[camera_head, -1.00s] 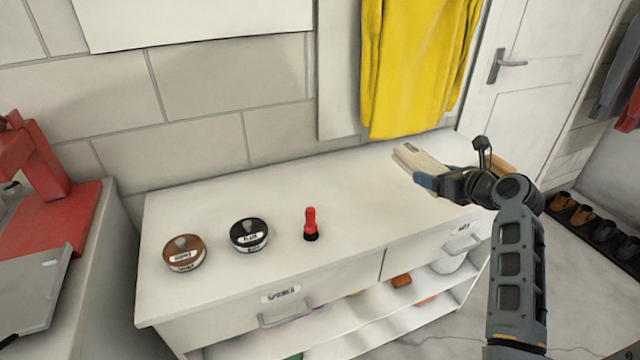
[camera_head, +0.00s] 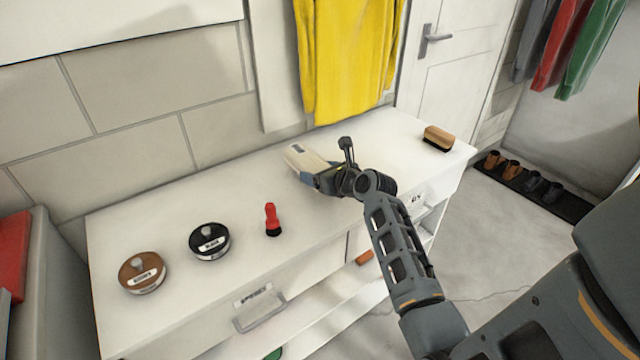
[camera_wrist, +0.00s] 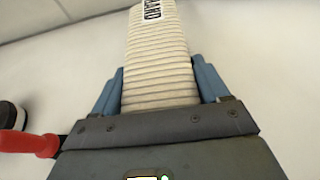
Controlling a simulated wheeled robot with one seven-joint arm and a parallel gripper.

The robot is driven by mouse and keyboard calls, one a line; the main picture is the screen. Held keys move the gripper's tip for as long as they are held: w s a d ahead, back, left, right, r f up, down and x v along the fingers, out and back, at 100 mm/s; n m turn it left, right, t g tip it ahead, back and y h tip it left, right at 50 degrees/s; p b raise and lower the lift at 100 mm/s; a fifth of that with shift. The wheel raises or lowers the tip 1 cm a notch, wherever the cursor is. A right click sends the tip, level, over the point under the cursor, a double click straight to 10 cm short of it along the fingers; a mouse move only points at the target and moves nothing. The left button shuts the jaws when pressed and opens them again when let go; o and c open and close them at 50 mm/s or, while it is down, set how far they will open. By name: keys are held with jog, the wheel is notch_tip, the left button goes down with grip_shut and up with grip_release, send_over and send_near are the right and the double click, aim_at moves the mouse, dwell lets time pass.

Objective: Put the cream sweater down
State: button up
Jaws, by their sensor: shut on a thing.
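The cream sweater (camera_head: 304,158) is a folded, ribbed cream bundle with a dark-lettered label at its far end. In the wrist view, the sweater (camera_wrist: 158,62) fills the space between the blue fingers of my gripper (camera_wrist: 160,90). My gripper (camera_head: 318,180) is shut on it in the head view, over the back middle of the white cabinet top (camera_head: 215,190). I cannot tell whether the sweater touches the surface. The lower end of the sweater is hidden by my gripper.
A red and black tool (camera_head: 272,220), a black tin (camera_head: 209,241) and a brown tin (camera_head: 142,274) stand left of my gripper. A wooden brush (camera_head: 438,138) lies at the right end. A yellow garment (camera_head: 348,60) hangs behind. The cabinet top right of my gripper is mostly clear.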

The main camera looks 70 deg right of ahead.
jog(key=shift+f+b, duration=0.3)
jog(key=shift+f, duration=1.65)
jog(key=shift+f, duration=0.1)
jog(key=o, duration=1.2)
